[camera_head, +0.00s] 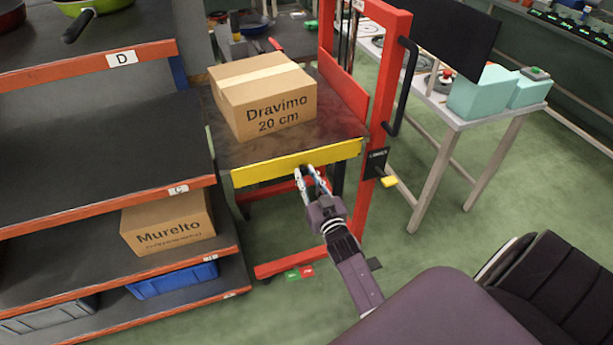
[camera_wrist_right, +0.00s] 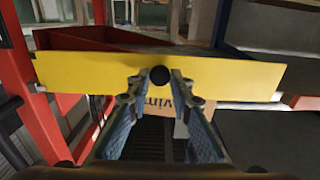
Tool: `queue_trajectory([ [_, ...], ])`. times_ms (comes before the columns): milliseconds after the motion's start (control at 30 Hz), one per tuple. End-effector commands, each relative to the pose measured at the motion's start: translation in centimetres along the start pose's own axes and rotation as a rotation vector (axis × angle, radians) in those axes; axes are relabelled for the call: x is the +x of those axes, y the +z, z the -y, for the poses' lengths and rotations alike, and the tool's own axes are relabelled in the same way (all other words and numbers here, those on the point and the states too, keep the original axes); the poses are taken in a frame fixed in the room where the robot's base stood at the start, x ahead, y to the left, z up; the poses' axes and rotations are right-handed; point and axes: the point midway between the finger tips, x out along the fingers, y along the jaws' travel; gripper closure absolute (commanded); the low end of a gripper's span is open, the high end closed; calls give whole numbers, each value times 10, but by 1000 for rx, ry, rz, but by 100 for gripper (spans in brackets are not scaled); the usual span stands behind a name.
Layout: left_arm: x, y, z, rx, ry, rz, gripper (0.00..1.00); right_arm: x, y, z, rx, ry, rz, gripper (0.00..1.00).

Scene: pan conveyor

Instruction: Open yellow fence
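The yellow fence (camera_head: 297,163) is a flat yellow bar along the front edge of the red lift's dark platform (camera_head: 232,150). In the right wrist view the fence (camera_wrist_right: 90,75) spans most of the picture, with a round black knob (camera_wrist_right: 160,76) at its middle. My right gripper (camera_head: 311,172) is at the fence's lower middle part. In the wrist view its fingers (camera_wrist_right: 160,88) are apart, one on each side of the knob; I cannot tell whether they touch it. My left gripper is not in view.
A cardboard Dravimo box (camera_head: 262,95) sits on the platform behind the fence. The red lift frame (camera_head: 385,90) with a black handle stands at its right. A shelf rack (camera_head: 100,200) is at the left, a white table (camera_head: 455,120) at the right.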

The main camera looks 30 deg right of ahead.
Motion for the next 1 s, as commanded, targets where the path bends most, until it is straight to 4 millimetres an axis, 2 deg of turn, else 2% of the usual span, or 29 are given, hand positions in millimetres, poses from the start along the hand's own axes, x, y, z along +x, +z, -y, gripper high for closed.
queue_trajectory([
  [33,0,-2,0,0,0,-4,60,0,0,0,0,0,0,94],
  [100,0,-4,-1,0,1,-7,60,0,0,0,0,0,0,100],
  [467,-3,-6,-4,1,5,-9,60,0,-3,0,0,0,0,100],
  [567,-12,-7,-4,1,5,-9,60,0,-13,0,1,0,-1,100],
  [833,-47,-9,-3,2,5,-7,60,0,-53,0,-1,-1,-5,100],
  [1000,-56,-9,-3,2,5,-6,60,1,-64,0,-1,-1,-7,100],
])
